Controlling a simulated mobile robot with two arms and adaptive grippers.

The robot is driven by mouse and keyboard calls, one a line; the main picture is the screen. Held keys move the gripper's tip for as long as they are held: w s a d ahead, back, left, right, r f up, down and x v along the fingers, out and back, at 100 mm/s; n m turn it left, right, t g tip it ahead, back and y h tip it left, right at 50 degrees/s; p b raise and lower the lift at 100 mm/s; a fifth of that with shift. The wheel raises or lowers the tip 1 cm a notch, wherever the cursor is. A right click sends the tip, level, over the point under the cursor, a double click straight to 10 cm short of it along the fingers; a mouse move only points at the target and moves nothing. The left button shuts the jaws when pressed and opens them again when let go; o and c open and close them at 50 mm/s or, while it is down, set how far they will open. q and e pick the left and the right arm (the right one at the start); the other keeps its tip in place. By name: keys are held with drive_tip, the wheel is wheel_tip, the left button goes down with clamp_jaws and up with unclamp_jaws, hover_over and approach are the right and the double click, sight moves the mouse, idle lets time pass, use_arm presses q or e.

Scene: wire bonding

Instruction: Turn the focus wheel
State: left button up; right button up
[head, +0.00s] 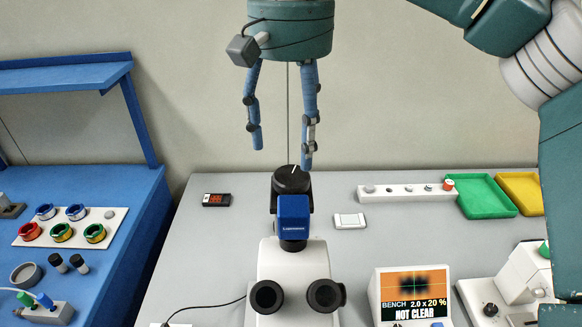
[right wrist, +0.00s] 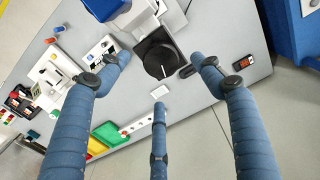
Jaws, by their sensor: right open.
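The focus wheel (head: 290,181) is a black round knob with a white mark on top of the microscope (head: 293,262). In the right wrist view the wheel (right wrist: 158,58) shows from above, between the spread fingers. My right gripper (head: 281,156) is open and empty, pointing down over the wheel. Its fingertips look apart from the wheel, around or just above its rim; the exact height is hard to tell. The right gripper also shows in the right wrist view (right wrist: 158,80) with three blue fingers. The screen (head: 414,296) shows a blurred cross and reads "2.0 x 20 %" and "NOT CLEAR". My left gripper is not in view.
A black device with red digits (head: 216,200) lies left of the microscope and a small white device (head: 349,220) right of it. Green (head: 486,212) and yellow (head: 521,207) trays and a white strip (head: 408,197) stand at the back right. A blue bench (head: 143,232) stands left.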

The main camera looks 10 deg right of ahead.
sight(292, 177)
wheel_tip(292, 177, down, 6)
drive_tip(key=shift+f+p, duration=0.2)
drive_tip(key=shift+p, duration=0.25)
drive_tip(key=shift+s, duration=0.1)
drive_tip(key=shift+c, duration=0.2)
drive_tip(key=c, duration=1.1)
